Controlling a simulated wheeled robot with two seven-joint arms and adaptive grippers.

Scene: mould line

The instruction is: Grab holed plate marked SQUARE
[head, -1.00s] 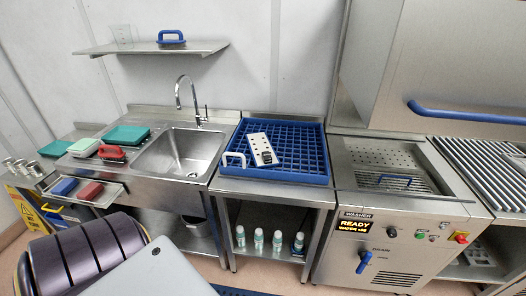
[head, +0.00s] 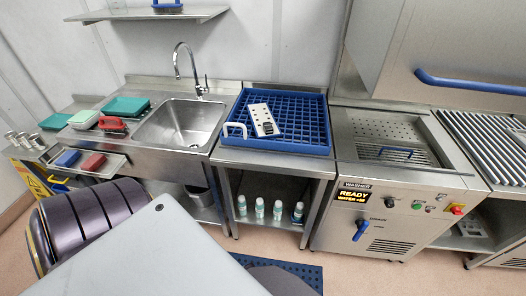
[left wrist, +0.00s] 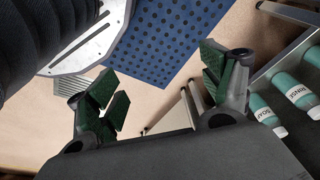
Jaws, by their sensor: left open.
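A white plate with a row of holes (head: 262,118) lies in the blue rack (head: 304,148) on the steel counter, left of the rack's middle. A small dark mark shows near its front end, too small to read. A white handle-shaped piece (head: 235,130) is at the rack's left side. My left gripper (left wrist: 160,90) shows in the left wrist view, open and empty, its green-padded fingers apart above the floor, away from the plate. My right gripper is not in view.
A sink (head: 185,125) is left of the rack; the washer (head: 385,215) is right. Several bottles (head: 277,210) stand on the shelf below the rack and show in the left wrist view (left wrist: 297,92). A blue perforated mat (left wrist: 190,40) lies on the floor.

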